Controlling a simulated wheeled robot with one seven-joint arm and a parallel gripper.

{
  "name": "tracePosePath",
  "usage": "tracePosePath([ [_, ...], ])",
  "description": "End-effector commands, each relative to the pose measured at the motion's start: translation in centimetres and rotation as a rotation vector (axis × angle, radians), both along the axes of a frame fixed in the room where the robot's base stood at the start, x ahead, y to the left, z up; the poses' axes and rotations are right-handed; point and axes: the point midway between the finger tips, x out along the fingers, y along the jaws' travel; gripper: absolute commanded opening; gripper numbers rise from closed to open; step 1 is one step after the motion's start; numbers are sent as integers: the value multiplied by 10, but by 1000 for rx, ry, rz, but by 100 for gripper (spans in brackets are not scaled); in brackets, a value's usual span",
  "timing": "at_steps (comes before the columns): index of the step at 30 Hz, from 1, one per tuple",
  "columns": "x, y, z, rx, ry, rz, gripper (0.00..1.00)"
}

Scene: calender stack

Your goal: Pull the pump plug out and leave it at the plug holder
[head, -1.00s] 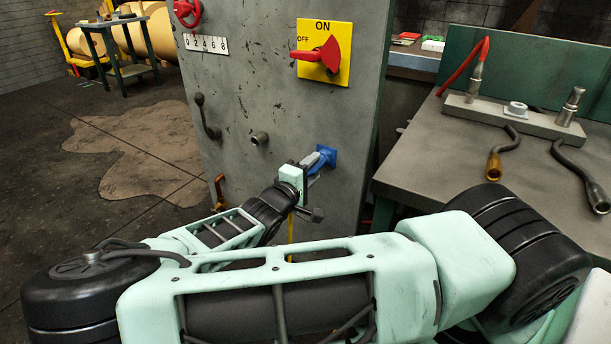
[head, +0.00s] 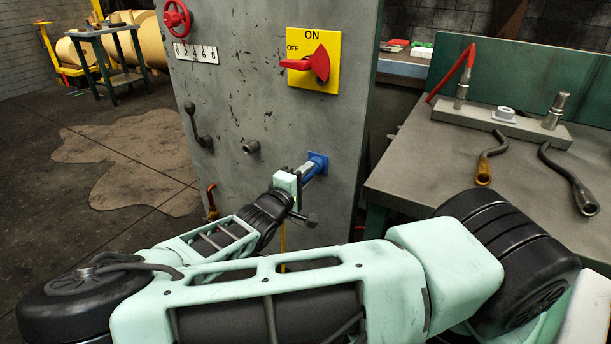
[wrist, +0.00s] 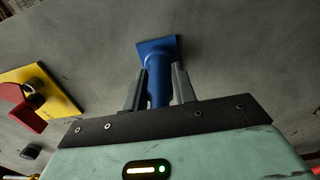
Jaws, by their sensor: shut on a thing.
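A blue plug (wrist: 157,88) runs out from a square blue socket plate (head: 318,162) on the grey cabinet face; the plate also shows in the wrist view (wrist: 168,45). My gripper (head: 303,180) is at the plug, in front of the cabinet. In the wrist view its two dark fingers (wrist: 158,80) lie on either side of the blue cylinder, shut on it. The plug still meets the socket plate; how deep it sits cannot be told. A yellow cable (head: 283,240) hangs below my gripper. I cannot make out a plug holder for certain.
Above the socket is a red switch handle (head: 316,65) on a yellow ON/OFF plate. A pipe stub (head: 251,147) and a dark lever (head: 198,125) stick out to the left. A bench (head: 415,165) with hoses and upright fittings stands to the right.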

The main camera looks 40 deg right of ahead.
Motion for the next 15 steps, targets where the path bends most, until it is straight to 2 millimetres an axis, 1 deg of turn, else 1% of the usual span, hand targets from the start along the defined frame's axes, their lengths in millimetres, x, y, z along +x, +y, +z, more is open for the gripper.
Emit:
tracePosePath([
  [5,0,1,1,-1,0,0,0],
  [15,-4,13,1,0,-1,1,0],
])
